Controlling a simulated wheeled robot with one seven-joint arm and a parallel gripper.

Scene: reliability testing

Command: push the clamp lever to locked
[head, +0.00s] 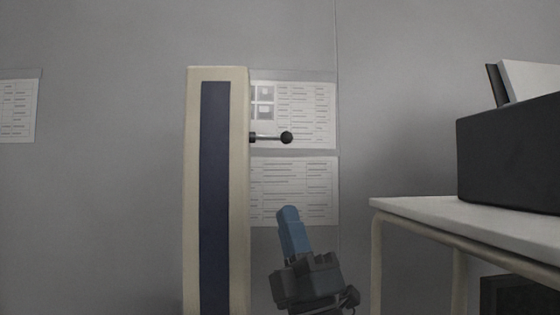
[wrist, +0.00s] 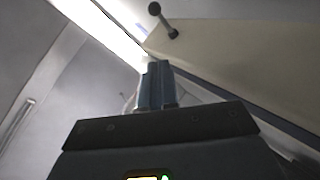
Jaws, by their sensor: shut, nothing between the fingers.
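The clamp lever (head: 272,137) is a short metal rod with a black ball knob. It sticks out to the right from the upper part of a cream column with a dark blue front panel (head: 216,190). The lever also shows at the top of the wrist view (wrist: 162,20), beyond my fingertips. My gripper (head: 288,212) has blue fingers, shut and empty, pointing up. It is below the lever, to the right of the column, and apart from both. In the wrist view my shut fingers (wrist: 154,68) point toward the lever's side of the cream column (wrist: 230,55).
Printed sheets (head: 300,185) hang on the grey wall behind the column. At the right stands a white-topped table (head: 420,212) with a dark box (head: 510,150) holding papers. Free space lies between the column and the table, and left of the column.

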